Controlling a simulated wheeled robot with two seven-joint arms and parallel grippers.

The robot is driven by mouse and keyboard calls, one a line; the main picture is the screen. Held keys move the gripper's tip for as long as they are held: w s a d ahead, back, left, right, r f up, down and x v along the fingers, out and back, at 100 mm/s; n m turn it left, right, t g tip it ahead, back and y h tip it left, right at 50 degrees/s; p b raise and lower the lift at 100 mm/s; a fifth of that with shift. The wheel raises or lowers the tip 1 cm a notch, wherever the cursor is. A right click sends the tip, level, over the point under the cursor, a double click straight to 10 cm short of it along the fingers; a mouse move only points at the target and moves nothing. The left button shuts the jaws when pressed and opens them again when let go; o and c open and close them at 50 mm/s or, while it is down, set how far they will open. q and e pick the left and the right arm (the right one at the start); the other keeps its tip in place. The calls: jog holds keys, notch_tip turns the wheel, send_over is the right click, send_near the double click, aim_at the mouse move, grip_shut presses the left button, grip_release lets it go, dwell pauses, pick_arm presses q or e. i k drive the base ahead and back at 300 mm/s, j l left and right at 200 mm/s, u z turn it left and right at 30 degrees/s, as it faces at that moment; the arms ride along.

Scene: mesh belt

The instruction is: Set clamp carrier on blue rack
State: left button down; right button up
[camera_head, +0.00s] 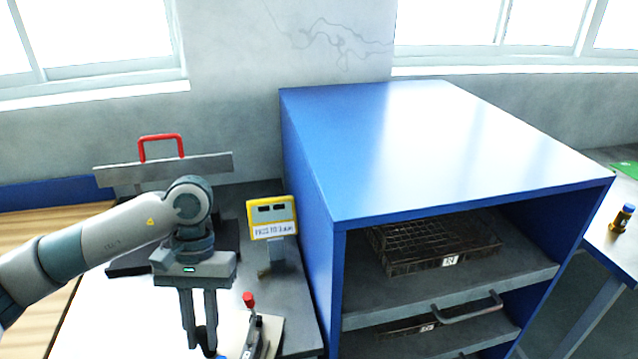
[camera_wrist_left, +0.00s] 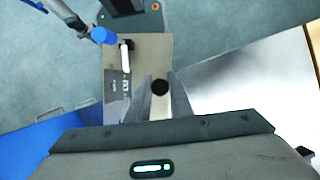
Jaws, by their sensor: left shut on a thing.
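The blue rack (camera_head: 312,180) stands right of centre in the head view, with a flat bare top and an open front with shelves. The clamp carrier is a light plate (camera_wrist_left: 112,60) with a toggle clamp, seen at the lower edge of the head view, with a red-tipped handle (camera_head: 248,300). My left gripper (camera_head: 203,348) points down and is shut on the clamp carrier, by its black knob (camera_wrist_left: 160,87) as far as the wrist view shows. The carrier's lower part is cut off in the head view. My right gripper is not in view.
A dark mesh tray (camera_head: 440,262) lies on the rack's upper shelf, with another below. A yellow display (camera_head: 272,222) stands between my left arm and the rack. A fixture with a red handle (camera_head: 160,136) is behind the arm. The rack's top is clear.

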aim_at(464, 150)
jog(key=l+u, duration=0.1)
jog(key=u, duration=0.35)
jog(key=l+u, duration=0.1)
jog(key=u, duration=0.35)
jog(key=l+u, duration=0.1)
jog(key=u, duration=0.3)
jog(key=k+u, duration=0.1)
jog(key=u, duration=0.35)
jog(key=k+l+u, duration=0.1)
jog(key=u, duration=0.8)
jog(key=k+l, duration=0.1)
jog(key=k, duration=0.25)
jog(key=k+z, duration=0.15)
jog(key=z, duration=0.3)
jog(key=k+z, duration=0.15)
jog(key=z, duration=0.25)
jog(key=k+z, duration=0.1)
jog(key=z, duration=0.35)
jog(key=k+z, duration=0.1)
jog(key=z, duration=0.85)
jog(key=k+l+z, duration=0.1)
jog(key=z, duration=0.4)
